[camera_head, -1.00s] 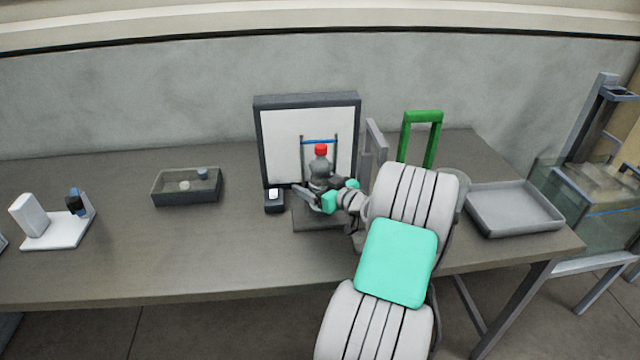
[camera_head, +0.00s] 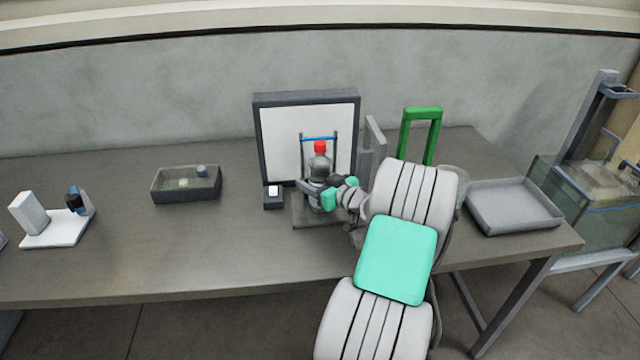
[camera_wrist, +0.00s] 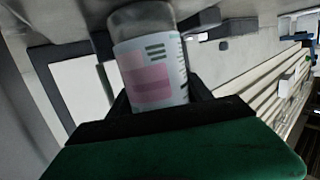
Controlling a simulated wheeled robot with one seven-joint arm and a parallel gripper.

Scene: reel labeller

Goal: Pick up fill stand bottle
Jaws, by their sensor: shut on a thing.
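The fill stand bottle (camera_head: 320,163) is a grey see-through bottle with a red cap, upright on the fill stand (camera_head: 304,211) in front of the white framed panel. In the wrist view the bottle (camera_wrist: 150,62) shows a white and pink label with dark print. My gripper (camera_head: 322,192) is around the lower part of the bottle and shut on it. The fingers hide part of the bottle's lower body. I cannot tell whether its base touches the stand.
A blue crossbar on two posts (camera_head: 319,138) stands behind the bottle. A white panel (camera_head: 283,135) is behind that. A green frame (camera_head: 422,112) and a grey tray (camera_head: 514,207) are to the right.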

